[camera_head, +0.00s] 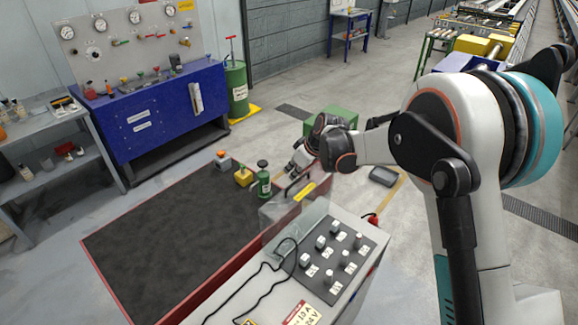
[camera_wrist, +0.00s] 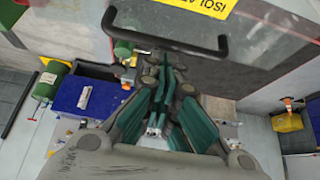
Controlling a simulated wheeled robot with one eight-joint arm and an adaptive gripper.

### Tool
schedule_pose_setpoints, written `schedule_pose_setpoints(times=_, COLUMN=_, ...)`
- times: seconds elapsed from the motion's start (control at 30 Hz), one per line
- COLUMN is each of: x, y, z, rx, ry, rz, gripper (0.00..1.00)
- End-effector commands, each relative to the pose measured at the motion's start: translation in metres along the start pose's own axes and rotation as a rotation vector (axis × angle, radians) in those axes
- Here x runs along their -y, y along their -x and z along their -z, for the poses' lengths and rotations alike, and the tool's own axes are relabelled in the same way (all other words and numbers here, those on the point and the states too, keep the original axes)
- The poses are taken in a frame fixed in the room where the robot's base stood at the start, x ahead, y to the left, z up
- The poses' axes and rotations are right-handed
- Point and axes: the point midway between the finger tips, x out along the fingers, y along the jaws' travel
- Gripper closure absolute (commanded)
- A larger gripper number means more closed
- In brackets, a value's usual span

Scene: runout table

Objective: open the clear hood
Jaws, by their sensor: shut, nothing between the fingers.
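The clear hood (camera_head: 284,213) is a see-through panel at the far end of the grey control cabinet (camera_head: 232,285). It looks raised steeply, but its exact angle is hard to tell. A yellow label (camera_head: 304,191) marks its upper part. In the wrist view the hood (camera_wrist: 265,50) fills the upper part, with a black bar handle (camera_wrist: 165,41) and the yellow label (camera_wrist: 205,5). My gripper (camera_head: 298,165) is beside the hood's upper edge. In the wrist view its fingers (camera_wrist: 165,75) are together and empty, close to the handle; contact cannot be told.
A black panel of several knobs (camera_head: 335,258) and a loose black cable (camera_head: 268,270) are on the cabinet top. A dark-topped red table (camera_head: 165,235) adjoins it, with a green bottle (camera_head: 264,183) and yellow block (camera_head: 243,176) near my gripper. The table's middle is clear.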

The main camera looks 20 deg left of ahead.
Motion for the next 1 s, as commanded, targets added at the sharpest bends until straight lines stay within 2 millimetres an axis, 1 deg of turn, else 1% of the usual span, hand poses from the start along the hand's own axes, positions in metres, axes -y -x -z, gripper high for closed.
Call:
schedule_pose_setpoints(times=0.37, x=-0.001, y=0.002, z=-0.003, rx=-0.007, ry=-0.002, rz=0.0, gripper=1.0)
schedule_pose_setpoints(times=0.47, x=-0.002, y=0.007, z=-0.013, rx=-0.037, ry=-0.004, rz=0.001, gripper=1.0)
schedule_pose_setpoints(times=0.63, x=-0.002, y=0.023, z=-0.037, rx=-0.119, ry=-0.004, rz=0.0, gripper=1.0)
schedule_pose_setpoints(times=0.8, x=-0.001, y=0.04, z=-0.06, rx=-0.132, ry=-0.003, rz=0.0, gripper=1.0)
schedule_pose_setpoints(times=0.9, x=-0.001, y=0.044, z=-0.066, rx=-0.131, ry=-0.001, rz=0.0, gripper=1.0)
schedule_pose_setpoints(times=1.0, x=0.0, y=0.046, z=-0.067, rx=-0.131, ry=-0.001, rz=0.0, gripper=1.0)
